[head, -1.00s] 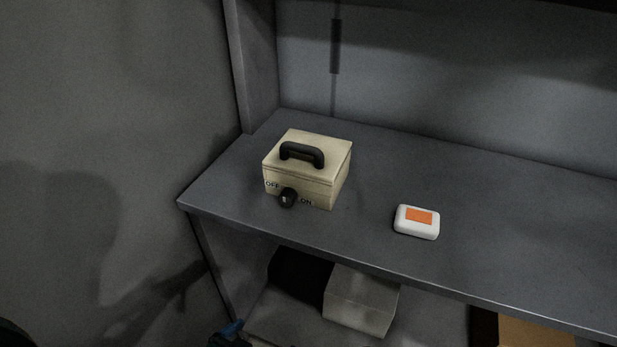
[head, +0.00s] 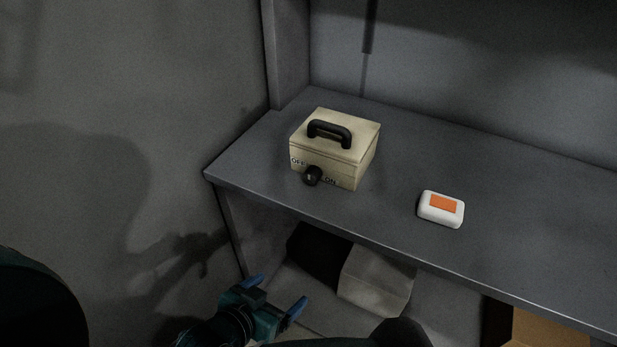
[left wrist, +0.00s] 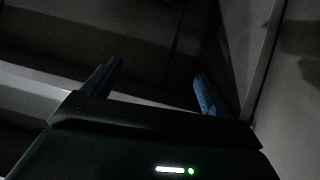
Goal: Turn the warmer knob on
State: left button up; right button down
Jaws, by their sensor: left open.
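The warmer (head: 322,165) is a cream box with a black handle on its lid, standing near the left end of the grey shelf top. Its black knob (head: 312,176) is on the front face between the OFF and ON labels; which way it points is too small to tell. My left gripper (head: 275,292) is open and empty, below and in front of the shelf edge, apart from the warmer. In the left wrist view its two blue fingers (left wrist: 155,85) are spread with nothing between them. My right gripper is not in view.
A white case with an orange patch (head: 441,209) lies on the shelf top (head: 390,210) right of the warmer. Below are a grey box (head: 375,280), a dark box (head: 318,252) and a brown box (head: 545,330). A wall is at the left.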

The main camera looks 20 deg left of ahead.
aim_at(309, 178)
pick_arm(q)
jog(key=w+a+r, duration=0.1)
jog(key=w+r, duration=0.2)
jog(key=r, duration=0.2)
jog(key=w+a+r+n+t+p, duration=0.1)
jog(key=w+r, duration=0.2)
jog(key=r, duration=0.2)
jog(key=w+a+r+t+p, duration=0.1)
jog(key=w+r, duration=0.2)
jog(key=r, duration=0.2)
jog(key=shift+w+a+r+n+h, duration=0.2)
jog(key=shift+w+r+n+h, duration=0.1)
jog(key=shift+n, duration=0.1)
jog(key=c, duration=0.6)
jog(key=shift+w+r, duration=0.25)
jog(key=shift+c, duration=0.4)
jog(key=x, duration=1.2)
jog(key=shift+w+d+f+p, duration=0.15)
jog(key=shift+w+f+p, duration=0.15)
jog(key=shift+c, duration=0.2)
jog(key=c, duration=0.9)
